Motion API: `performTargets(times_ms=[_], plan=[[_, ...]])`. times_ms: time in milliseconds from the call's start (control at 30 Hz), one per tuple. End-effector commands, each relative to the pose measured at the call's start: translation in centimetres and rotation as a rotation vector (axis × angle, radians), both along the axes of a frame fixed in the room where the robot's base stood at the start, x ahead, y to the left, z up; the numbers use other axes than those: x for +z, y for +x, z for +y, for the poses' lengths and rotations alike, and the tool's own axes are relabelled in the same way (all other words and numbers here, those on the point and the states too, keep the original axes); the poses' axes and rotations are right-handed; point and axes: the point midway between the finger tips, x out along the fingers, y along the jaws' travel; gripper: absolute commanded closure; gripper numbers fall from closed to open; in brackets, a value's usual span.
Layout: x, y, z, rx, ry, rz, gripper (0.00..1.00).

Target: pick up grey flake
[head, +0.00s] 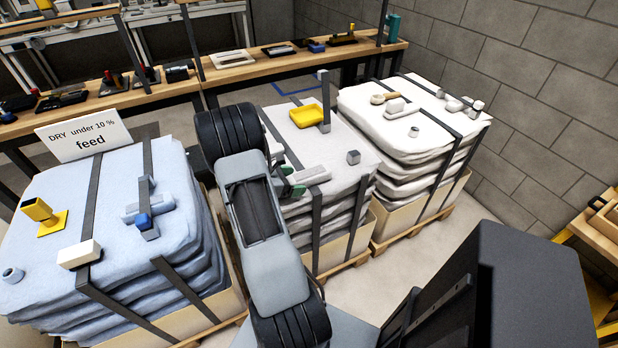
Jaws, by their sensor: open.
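No thing in view is labelled grey flake, and I cannot tell which one it is. A small grey cube (353,157) sits near the right side of the white middle stack (345,140). A flat light-grey block (310,175) lies at that stack's front left, close to my gripper. My gripper (292,188) is at the stack's front left edge, mostly hidden behind my arm; only green and dark parts show. It is open, and I see nothing held. Whether it touches the block is unclear.
A yellow tray (304,117) lies at the back of the middle stack. The right white stack (375,110) holds small parts. A wooden bench (240,72) stands behind.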

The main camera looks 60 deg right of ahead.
Motion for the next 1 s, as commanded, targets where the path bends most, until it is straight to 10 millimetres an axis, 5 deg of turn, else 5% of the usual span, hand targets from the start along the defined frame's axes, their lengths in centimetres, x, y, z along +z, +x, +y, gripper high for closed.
performTargets(times_ms=[267, 833, 1000], plan=[[-0.11, -0.15, -0.24, 0.001, 0.000, 0.000, 0.12], [-0.09, -0.15, -0.20, 0.001, 0.000, 0.000, 0.64], [-0.08, -0.14, -0.21, 0.001, 0.000, 0.000, 0.66]])
